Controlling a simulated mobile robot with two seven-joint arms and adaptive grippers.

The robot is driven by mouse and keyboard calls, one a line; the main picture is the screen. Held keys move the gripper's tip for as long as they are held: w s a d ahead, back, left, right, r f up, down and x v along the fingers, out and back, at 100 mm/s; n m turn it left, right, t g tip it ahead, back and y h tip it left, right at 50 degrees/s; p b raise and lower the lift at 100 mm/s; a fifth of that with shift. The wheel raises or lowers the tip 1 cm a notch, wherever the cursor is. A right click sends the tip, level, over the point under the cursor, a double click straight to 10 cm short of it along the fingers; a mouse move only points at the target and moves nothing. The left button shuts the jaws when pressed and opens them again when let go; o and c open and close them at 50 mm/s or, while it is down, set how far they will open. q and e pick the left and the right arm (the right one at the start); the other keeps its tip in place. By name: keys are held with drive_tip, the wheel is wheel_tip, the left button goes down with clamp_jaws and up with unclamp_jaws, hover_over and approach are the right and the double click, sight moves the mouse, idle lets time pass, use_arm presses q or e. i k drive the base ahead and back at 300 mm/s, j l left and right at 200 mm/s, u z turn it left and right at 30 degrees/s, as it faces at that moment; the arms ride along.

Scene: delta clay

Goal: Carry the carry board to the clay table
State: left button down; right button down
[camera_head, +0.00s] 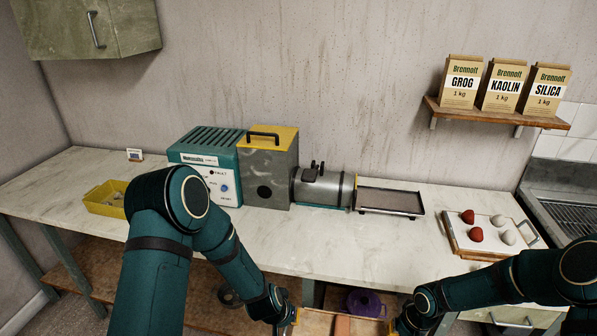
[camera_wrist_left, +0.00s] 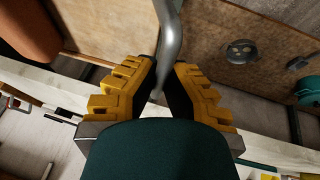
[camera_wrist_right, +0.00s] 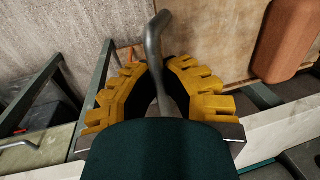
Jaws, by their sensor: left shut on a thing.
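The carry board (camera_head: 357,325) is a wooden board with bent grey metal handles, low at the front edge of the head view. A reddish-brown block (camera_head: 342,326) lies on it and shows in both wrist views. My left gripper (camera_wrist_left: 165,65) is shut on one handle (camera_wrist_left: 170,30). My right gripper (camera_wrist_right: 158,66) has its fingers on either side of the other handle (camera_wrist_right: 154,35); I cannot tell whether they press on it. A long pale marble-topped table (camera_head: 330,245) stands ahead; nothing labels it as the clay table.
A teal machine (camera_head: 207,165), a grey unit with yellow top (camera_head: 268,170) and an empty tray (camera_head: 390,198) stand along the back. A yellow bin (camera_head: 104,198) is left; a board with red and white balls (camera_head: 489,236) is right. The table's front middle is clear.

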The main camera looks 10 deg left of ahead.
sight(50, 192)
drive_tip(key=j, duration=0.85)
drive_tip(key=j+u, duration=0.15)
drive_tip(key=j, duration=1.5)
drive_tip(key=i+j+u, duration=0.15)
drive_tip(key=j, duration=1.55)
drive_tip(key=u, duration=0.05)
